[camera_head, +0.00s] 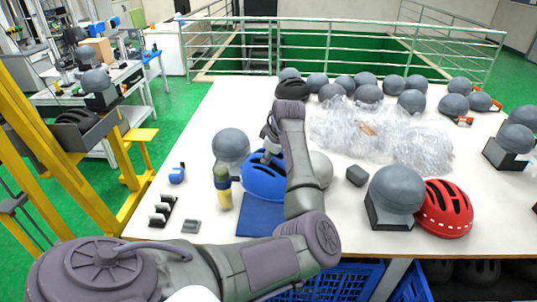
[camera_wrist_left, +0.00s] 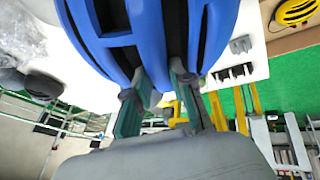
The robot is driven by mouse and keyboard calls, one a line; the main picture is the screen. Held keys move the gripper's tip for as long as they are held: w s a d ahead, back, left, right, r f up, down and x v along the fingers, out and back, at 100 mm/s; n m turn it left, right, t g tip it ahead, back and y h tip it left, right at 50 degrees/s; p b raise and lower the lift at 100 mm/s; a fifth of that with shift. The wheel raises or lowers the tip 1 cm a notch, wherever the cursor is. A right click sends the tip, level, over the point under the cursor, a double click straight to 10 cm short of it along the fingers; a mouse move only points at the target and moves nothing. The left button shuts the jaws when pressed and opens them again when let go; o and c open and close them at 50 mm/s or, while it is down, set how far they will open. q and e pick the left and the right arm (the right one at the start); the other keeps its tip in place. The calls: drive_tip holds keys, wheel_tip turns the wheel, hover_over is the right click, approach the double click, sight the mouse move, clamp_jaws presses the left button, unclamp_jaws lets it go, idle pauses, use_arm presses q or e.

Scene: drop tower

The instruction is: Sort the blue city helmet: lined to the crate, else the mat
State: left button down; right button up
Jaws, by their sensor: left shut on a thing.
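The blue city helmet (camera_head: 262,182) is at the table's front middle, by the far edge of the flat blue mat (camera_head: 260,218). My left gripper (camera_head: 270,150) is shut on the helmet from above, partly hidden by my own arm. In the left wrist view the blue shell (camera_wrist_left: 150,35) fills the top, with the two fingers (camera_wrist_left: 158,88) gripping its edge. Dark vents show, but the inside is hidden, so I cannot tell whether it is lined. Blue crates (camera_head: 345,282) stand below the table's front edge. My right gripper is not in view.
A red helmet (camera_head: 444,208) and another headform (camera_head: 396,190) are at right. Clear plastic wrap (camera_head: 380,135) covers the middle back. The table's left rear is clear.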

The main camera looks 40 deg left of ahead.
use_arm(q)
wheel_tip(320, 180, down, 15)
drive_tip(key=b, duration=1)
drive_tip(key=shift+a, duration=0.15)
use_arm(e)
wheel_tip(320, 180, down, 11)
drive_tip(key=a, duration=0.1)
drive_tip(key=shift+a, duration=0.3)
use_arm(q)
drive_tip(key=shift+f, duration=0.45)
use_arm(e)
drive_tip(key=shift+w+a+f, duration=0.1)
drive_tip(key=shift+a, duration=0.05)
use_arm(q)
drive_tip(key=c, duration=0.9)
unclamp_jaws()
drive_tip(key=shift+f, duration=0.1)
drive_tip(key=c, duration=0.3)
